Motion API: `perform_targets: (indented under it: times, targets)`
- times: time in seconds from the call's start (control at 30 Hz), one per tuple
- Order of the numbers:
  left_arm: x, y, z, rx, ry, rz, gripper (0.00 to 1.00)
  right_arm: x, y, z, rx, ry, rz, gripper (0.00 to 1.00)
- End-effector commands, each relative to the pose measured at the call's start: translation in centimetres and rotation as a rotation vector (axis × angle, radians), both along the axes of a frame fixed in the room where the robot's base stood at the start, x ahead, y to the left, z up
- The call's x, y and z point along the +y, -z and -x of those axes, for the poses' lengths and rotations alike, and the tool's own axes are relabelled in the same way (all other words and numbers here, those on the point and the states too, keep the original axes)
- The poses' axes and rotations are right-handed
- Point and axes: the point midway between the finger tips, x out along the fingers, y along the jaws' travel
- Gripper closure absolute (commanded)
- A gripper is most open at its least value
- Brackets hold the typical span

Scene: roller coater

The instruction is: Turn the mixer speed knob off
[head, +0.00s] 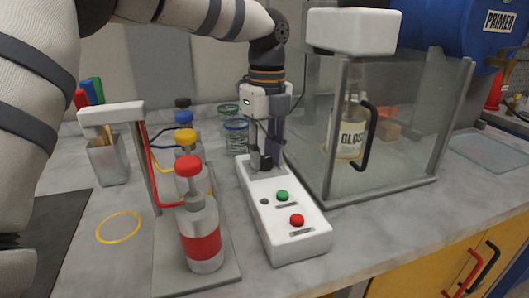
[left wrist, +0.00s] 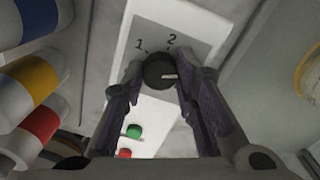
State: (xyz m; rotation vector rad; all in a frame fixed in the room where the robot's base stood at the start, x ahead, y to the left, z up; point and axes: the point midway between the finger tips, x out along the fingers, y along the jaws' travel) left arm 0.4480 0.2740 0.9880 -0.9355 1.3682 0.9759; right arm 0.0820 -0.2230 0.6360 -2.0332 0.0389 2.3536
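The black mixer speed knob (left wrist: 160,72) is on a white control box (head: 280,225), by a grey label with a "1" and a "2". In the left wrist view its white pointer mark points right, away from both numbers. My left gripper (left wrist: 161,68) points down over the far end of the box. Its two fingertips stand on either side of the knob and appear to touch it. In the head view the left gripper (head: 264,160) hides most of the knob. My right gripper is not in view.
A green button (head: 283,196) and a red button (head: 297,220) are on the box's near end. Bottles with coloured caps, one with a red band (head: 201,240), stand close on the left. A clear enclosure (head: 400,130) with a jar stands close on the right.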

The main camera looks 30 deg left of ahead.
Motion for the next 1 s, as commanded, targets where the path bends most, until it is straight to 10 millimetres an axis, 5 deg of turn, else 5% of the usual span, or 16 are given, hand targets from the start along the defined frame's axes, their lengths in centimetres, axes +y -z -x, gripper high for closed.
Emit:
perform_targets:
  times: [0.07,0.47,1.0]
  targets:
    - [0.0,0.0,-0.01,0.0,0.0,0.0,1.0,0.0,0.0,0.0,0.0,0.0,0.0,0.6]
    - [-0.01,-0.1,0.0,0.0,-0.059,-0.001,1.0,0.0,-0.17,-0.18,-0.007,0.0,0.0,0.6]
    - [0.05,-0.04,-0.01,-0.001,-0.515,-0.001,1.0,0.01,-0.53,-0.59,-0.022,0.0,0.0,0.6]
